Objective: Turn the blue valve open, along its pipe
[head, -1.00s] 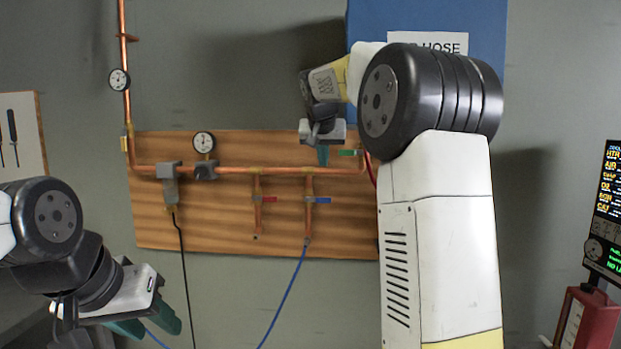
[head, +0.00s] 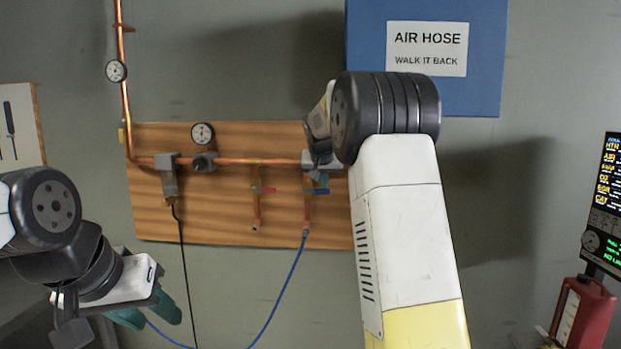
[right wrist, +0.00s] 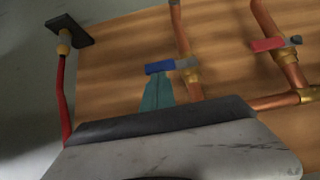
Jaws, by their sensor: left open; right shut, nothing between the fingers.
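The blue valve handle (head: 321,191) is on the right branch pipe (head: 307,208) of the wooden board. In the right wrist view the blue handle (right wrist: 160,67) lies crosswise to its pipe (right wrist: 183,40). My right gripper (head: 322,180) is shut and empty. Its teal fingertips (right wrist: 157,88) are right at the long edge of the handle, on the side toward the main pipe; I cannot tell whether they touch. My right arm hides the board's right end. My left gripper (head: 147,314) is open and empty at lower left, away from the board.
A red valve handle (head: 268,190) is on the neighbouring branch, left of the blue one. The copper main pipe (head: 240,161) runs above both. A blue hose (head: 275,305) hangs below. A red hose (right wrist: 65,95) shows in the wrist view. A blue sign box (head: 360,60) is above the board.

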